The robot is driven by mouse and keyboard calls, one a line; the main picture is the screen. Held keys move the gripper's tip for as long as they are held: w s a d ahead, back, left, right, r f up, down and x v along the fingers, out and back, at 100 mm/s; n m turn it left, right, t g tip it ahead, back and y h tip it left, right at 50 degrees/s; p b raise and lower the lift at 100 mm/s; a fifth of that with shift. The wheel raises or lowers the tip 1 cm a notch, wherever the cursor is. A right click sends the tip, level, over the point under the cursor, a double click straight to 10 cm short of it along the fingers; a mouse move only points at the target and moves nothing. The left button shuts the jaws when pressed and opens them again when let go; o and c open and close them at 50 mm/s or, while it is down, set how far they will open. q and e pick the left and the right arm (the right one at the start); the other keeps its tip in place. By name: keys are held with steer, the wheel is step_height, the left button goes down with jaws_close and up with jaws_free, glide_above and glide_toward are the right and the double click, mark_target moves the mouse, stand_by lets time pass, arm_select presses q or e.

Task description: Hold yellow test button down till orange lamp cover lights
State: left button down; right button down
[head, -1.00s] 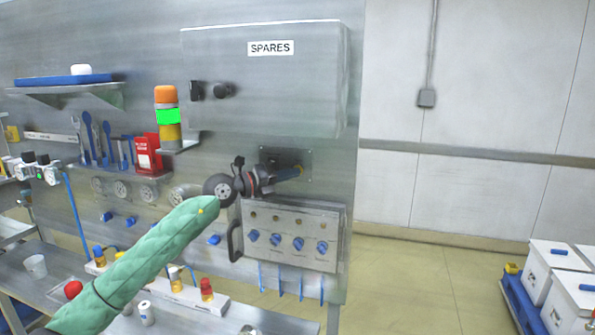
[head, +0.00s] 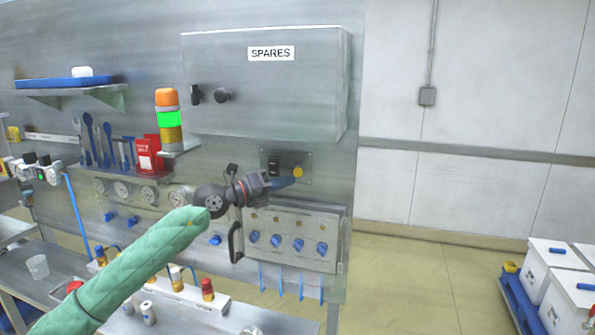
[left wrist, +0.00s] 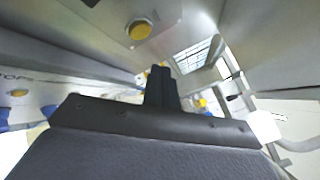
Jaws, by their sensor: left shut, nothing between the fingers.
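The yellow test button (head: 298,172) sits on a small grey plate on the panel, right of a black switch. It also shows as a yellow disc in the left wrist view (left wrist: 139,29). My left gripper (head: 293,181) is shut and empty. Its blue tip is just below and left of the button in the head view; in the wrist view the closed fingers (left wrist: 160,76) show clear of the disc. The orange lamp cover (head: 166,97) tops a stack lamp; it looks plain orange, while the green section (head: 169,119) below glows bright. My right gripper is out of view.
A grey cabinet marked SPARES (head: 270,85) juts out above the button. A box with blue knobs (head: 291,238) and a black handle sits below my left gripper. A red holder (head: 148,154) and blue tools are at the left.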

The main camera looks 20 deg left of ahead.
arm_select(q)
steer(key=shift+s, duration=0.9)
